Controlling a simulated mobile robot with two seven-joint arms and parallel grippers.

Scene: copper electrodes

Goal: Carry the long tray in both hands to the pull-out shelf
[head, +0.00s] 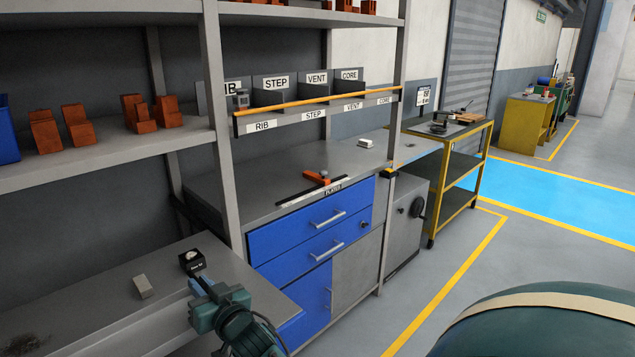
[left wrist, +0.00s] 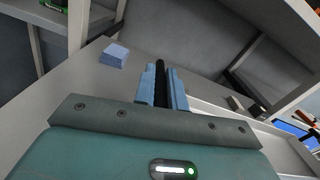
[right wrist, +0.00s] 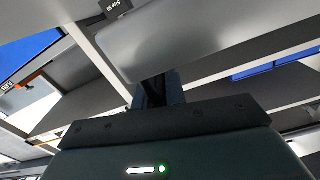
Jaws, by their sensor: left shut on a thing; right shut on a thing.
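My right gripper (head: 200,287) is at the lower left of the head view, over the edge of a grey work surface (head: 110,307). In the right wrist view it is shut on a dark part (right wrist: 153,88), which I take for one end of the long tray. My left gripper (left wrist: 161,88) is outside the head view. In the left wrist view its blue fingers are shut on a dark bar (left wrist: 160,68), which I take for the tray's other end. The tray's body is not clear. I cannot tell which surface is the pull-out shelf.
Shelf posts (head: 222,130) rise behind. Floor at the right is open.

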